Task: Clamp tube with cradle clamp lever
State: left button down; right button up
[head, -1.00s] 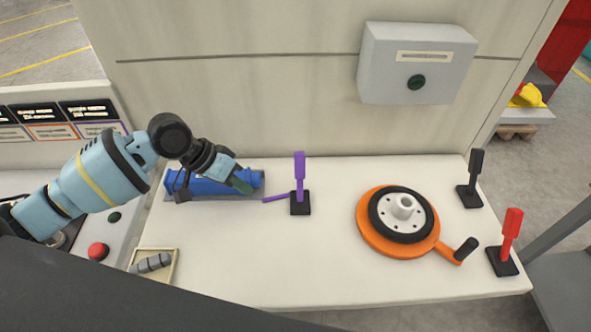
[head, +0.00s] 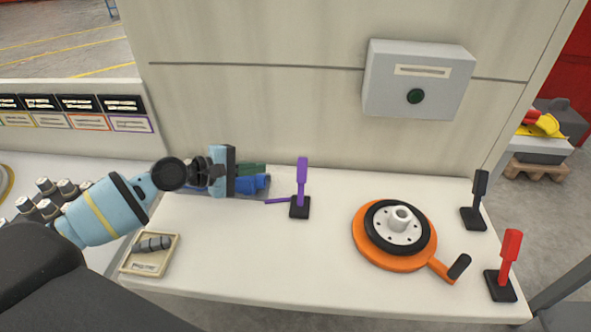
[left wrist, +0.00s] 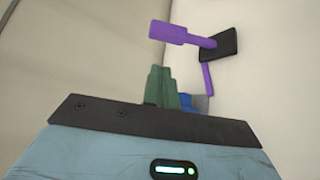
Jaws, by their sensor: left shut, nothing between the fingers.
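The blue tube (head: 256,185) lies at the back left of the table, partly hidden behind my left gripper; whether it sits in a cradle cannot be told. A purple clamp lever (head: 302,170) stands upright on a black base just right of the tube, with a thin purple arm reaching left towards it. My left gripper (head: 263,169) points right, level, just above and behind the tube. Its green fingers are shut and empty, a short gap left of the lever. The left wrist view shows the shut fingers (left wrist: 163,86), the lever (left wrist: 168,32) and a bit of blue (left wrist: 186,100).
An orange turntable with a black ring (head: 396,236) sits centre right. A black lever (head: 478,200) and a red lever (head: 507,263) stand at the right edge. A tray (head: 149,256) with grey pieces is front left. A grey box (head: 418,80) hangs on the wall. The front middle is clear.

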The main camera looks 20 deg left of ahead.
aim_at(302, 180)
pick_arm(q)
jog(key=shift+w+a, duration=0.1)
jog(key=x, duration=1)
dwell(0.6)
